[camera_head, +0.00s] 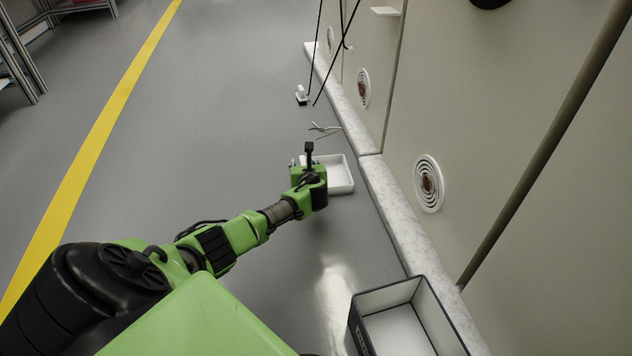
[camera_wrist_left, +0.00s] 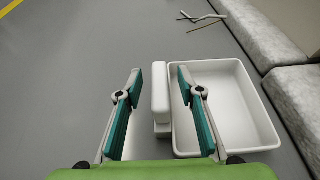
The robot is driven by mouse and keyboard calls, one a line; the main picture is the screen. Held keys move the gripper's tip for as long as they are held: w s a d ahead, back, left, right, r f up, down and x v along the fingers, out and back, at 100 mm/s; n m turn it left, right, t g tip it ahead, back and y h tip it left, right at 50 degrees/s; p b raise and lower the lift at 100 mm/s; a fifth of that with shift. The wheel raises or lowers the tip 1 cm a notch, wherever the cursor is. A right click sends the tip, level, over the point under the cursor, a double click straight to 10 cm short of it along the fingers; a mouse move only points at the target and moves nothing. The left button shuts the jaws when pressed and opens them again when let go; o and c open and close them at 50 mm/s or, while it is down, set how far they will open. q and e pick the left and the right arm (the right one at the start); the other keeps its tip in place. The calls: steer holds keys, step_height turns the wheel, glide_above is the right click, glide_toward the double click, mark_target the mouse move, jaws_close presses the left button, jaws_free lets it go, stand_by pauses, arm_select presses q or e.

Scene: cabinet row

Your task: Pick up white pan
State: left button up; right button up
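The white pan (camera_head: 342,177) lies on the grey floor beside the pale kerb, partly hidden in the head view by my left gripper (camera_head: 309,164). In the left wrist view the pan (camera_wrist_left: 236,115) is a shallow rectangular tray with an upright white block, seemingly its handle (camera_wrist_left: 160,95), at its left side. My left gripper (camera_wrist_left: 160,78) is open, with one teal finger on each side of this block. A gap shows on the left side; the right finger looks closer and overlaps the pan's edge in view. My right gripper is not in view.
The kerb (camera_head: 388,203) and cabinet wall (camera_head: 459,98) run along the right. A dark-rimmed box (camera_head: 401,325) stands on the floor at lower right. Thin pale sticks (camera_head: 325,128) and a small white item (camera_head: 302,92) lie beyond the pan.

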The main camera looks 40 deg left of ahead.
arm_select(q)
steer(key=shift+w+a, duration=0.15)
jaws_close()
steer(key=shift+r, duration=0.1)
